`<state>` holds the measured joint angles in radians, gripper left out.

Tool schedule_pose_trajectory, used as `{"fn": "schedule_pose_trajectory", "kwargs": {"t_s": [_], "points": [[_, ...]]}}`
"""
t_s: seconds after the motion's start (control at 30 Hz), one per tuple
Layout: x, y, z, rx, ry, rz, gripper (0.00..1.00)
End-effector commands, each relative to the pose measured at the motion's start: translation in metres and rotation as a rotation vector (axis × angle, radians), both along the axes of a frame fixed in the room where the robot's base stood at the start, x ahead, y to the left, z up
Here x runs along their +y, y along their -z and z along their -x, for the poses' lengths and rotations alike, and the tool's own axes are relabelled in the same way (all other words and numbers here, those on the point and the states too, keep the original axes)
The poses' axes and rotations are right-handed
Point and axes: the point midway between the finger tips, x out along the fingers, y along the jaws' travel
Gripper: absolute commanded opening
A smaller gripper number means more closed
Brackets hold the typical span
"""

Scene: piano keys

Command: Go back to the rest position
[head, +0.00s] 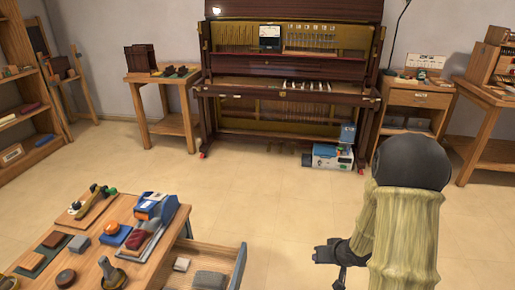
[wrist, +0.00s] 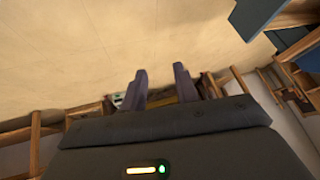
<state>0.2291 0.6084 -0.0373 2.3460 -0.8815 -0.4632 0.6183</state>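My gripper (head: 330,256) is low over the floor in the head view, right of the workbench and its open drawer, well in front of the piano. In the wrist view my gripper (wrist: 162,76) has its two dark fingers apart with nothing between them. It is open and empty. The upright piano (head: 290,68) stands with its front open against the back wall. A few white keys (head: 307,87) sit at the right part of its keybed; much of the keybed left of them looks bare.
A workbench (head: 148,212) with tools and blocks is at the front left, its drawer (head: 240,265) pulled out. Boxes (head: 333,156) stand on the floor by the piano. A side table (head: 163,80) and a cabinet (head: 413,98) flank it. The floor (head: 250,195) between is clear.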

Motion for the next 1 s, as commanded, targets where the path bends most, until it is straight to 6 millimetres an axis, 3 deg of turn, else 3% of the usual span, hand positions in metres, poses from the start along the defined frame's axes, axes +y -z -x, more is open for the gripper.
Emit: {"fn": "schedule_pose_trajectory", "kwargs": {"t_s": [0.03,0.17,0.3,0.5,0.8,1.0], "points": [[-0.001,-0.016,0.003,0.001,0.014,0.051,0.30],[-0.003,-0.047,0.023,0.041,0.054,0.159,0.30],[0.003,-0.076,0.055,0.110,0.086,0.226,0.30],[0.019,-0.101,0.102,0.210,0.095,0.240,0.30],[0.051,-0.124,0.158,0.321,0.059,0.190,0.30],[0.048,-0.157,0.155,0.322,0.064,0.194,0.30]]}}
